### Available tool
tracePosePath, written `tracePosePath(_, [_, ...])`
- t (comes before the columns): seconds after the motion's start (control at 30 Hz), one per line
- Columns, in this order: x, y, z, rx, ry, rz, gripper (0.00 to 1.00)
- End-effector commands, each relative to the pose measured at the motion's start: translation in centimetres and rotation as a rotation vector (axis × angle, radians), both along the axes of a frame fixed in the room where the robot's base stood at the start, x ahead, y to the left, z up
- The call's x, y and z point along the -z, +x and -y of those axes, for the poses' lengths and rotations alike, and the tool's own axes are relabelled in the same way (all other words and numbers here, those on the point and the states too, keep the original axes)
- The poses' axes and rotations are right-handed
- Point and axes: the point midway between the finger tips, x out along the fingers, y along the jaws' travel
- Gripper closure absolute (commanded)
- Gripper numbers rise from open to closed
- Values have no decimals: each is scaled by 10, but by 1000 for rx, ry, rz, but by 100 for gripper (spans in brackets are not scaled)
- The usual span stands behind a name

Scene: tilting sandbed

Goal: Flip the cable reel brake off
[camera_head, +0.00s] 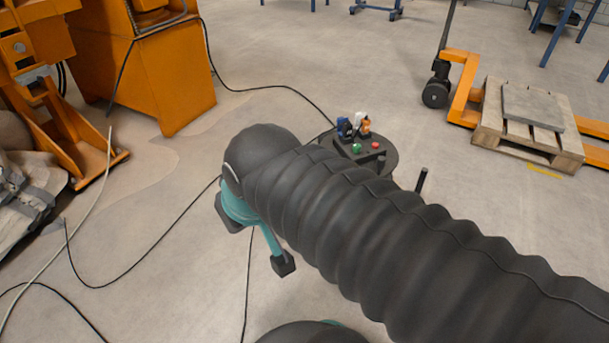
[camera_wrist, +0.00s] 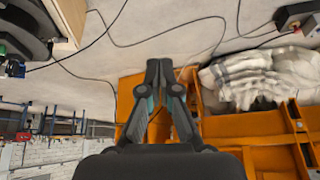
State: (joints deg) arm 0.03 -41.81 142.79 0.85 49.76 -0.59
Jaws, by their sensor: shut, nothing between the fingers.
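A dark, round, drum-like object (camera_wrist: 25,20) is cut off at the upper left corner of the wrist view, beside a pale wooden edge (camera_wrist: 66,22). It may be the cable reel, but I cannot tell. No brake lever can be made out in either view. My gripper (camera_wrist: 159,66) is in the middle of the wrist view, its two fingers together and empty. It is apart from the drum-like object and points toward the floor and the orange machinery. In the head view my dark sleeved arm hides much of the middle.
A black round stand (camera_head: 377,161) with coloured buttons is behind my arm. Orange machinery (camera_head: 170,85) stands at the left, near grey sacks (camera_head: 22,195). A pallet (camera_head: 523,125) lies at the right by an orange pallet truck (camera_head: 461,88). Black cables (camera_head: 150,255) cross the floor.

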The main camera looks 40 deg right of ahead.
Motion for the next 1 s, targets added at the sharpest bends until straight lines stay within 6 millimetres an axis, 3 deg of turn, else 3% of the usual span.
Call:
tracePosePath(0.17, [0,57,-8,-11,43,86,100])
tracePosePath(0.47, [8,198,-6,41,95,332,100])
tracePosePath(0.7, [34,297,27,163,49,515,100])
tracePosePath(1.0, [99,381,97,372,-139,684,100])
